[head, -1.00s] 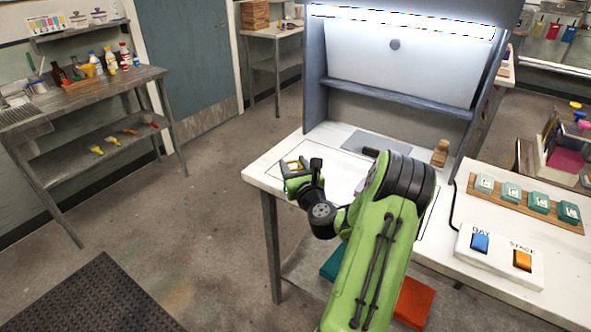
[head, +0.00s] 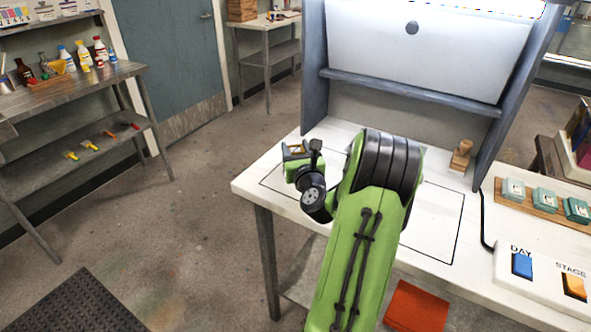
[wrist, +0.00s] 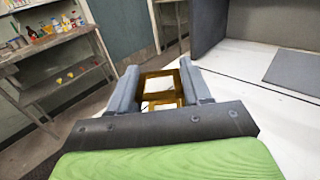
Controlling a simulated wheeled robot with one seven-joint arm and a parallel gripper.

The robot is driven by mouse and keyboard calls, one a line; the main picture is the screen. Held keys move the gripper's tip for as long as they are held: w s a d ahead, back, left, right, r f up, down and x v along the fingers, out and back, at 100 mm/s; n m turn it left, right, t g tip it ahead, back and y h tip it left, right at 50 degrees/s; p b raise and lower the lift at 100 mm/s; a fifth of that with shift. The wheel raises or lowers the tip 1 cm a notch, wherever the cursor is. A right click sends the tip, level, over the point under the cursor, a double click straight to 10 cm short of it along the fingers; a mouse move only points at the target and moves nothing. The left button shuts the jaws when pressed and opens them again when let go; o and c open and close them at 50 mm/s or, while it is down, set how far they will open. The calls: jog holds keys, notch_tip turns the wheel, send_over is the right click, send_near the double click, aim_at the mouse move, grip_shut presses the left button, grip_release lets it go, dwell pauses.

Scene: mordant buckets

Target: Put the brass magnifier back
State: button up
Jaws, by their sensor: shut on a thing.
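The brass magnifier (wrist: 162,80), a small square folding frame, sits between the two grey fingers of my gripper (wrist: 160,92) in the wrist view. In the head view my gripper (head: 298,153) is over the left part of the white table (head: 262,186), with a bit of the brass magnifier (head: 296,149) showing at its end. The gripper is shut on the magnifier. I cannot tell how high the magnifier is above the table. Black outlines are drawn on the table top, and my arm hides part of them.
A grey mat (wrist: 298,72) lies on the table in the wrist view. A wooden stamp (head: 461,156) stands by the booth's right wall (head: 505,95). Teal-lidded boxes (head: 544,198) and a switch panel (head: 545,270) are at right. Bottles stand on the left bench (head: 95,80).

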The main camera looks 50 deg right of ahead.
jog(key=shift+f+b, duration=1.5)
jog(key=shift+f, duration=0.7)
jog(key=o, duration=1.2)
jog(key=shift+r, duration=0.15)
